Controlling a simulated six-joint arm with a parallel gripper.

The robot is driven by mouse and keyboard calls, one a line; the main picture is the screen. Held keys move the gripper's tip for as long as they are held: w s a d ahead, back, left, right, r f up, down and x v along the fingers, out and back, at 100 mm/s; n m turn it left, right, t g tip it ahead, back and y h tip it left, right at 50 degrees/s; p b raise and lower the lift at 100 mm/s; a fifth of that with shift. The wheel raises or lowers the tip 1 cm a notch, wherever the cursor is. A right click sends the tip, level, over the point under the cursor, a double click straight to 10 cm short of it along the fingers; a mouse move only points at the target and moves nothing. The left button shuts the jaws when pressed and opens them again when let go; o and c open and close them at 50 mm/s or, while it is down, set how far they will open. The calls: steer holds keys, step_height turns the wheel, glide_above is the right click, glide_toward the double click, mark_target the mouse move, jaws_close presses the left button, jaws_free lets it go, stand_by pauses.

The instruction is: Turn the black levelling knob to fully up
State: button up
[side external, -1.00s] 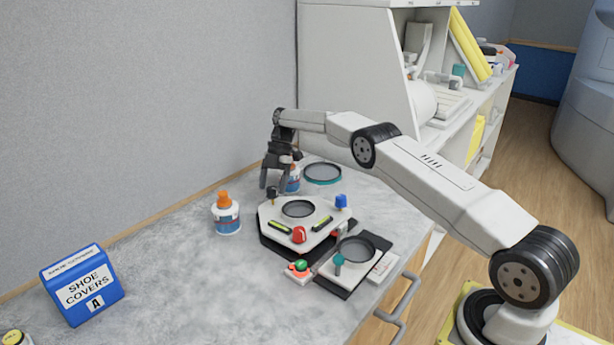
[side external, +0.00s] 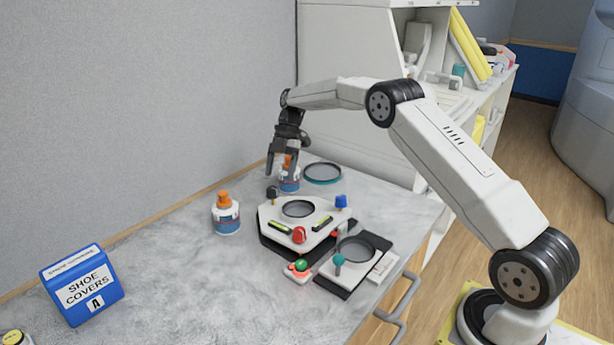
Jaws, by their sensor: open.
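The black levelling knob (side external: 272,193) stands at the back left corner of the white levelling plate (side external: 272,212). The plate also carries a red knob (side external: 299,235) at the front and a blue knob (side external: 341,201) at the right. My gripper (side external: 281,171) is open and points down. In the picture its fingers are above the black knob and in front of or beside a bottle with an orange cap. It appears apart from the knob; the exact gap cannot be told. No thing is visible between the fingers.
One orange-capped bottle (side external: 289,184) stands close behind my gripper, another (side external: 226,217) left of the plate. A teal-rimmed dish (side external: 323,173) lies behind.

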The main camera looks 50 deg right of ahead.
steer(key=s+a+r, duration=0.1)
steer(key=s+r, duration=0.4)
steer(key=s, duration=0.5)
steer(key=shift+s+a+r, duration=0.2)
steer(key=shift+a+r, duration=0.1)
steer(key=shift+r, duration=0.1)
stand_by(0.5)
steer(key=m+t+h, duration=0.6)
steer(key=m, duration=1.5)
glide_toward(272, 188)
steer(key=shift+x, duration=0.8)
steer(key=shift+f, duration=0.2)
steer(key=shift+x, duration=3.7)
steer(key=shift+a, duration=0.1)
steer(key=shift+c, duration=0.2)
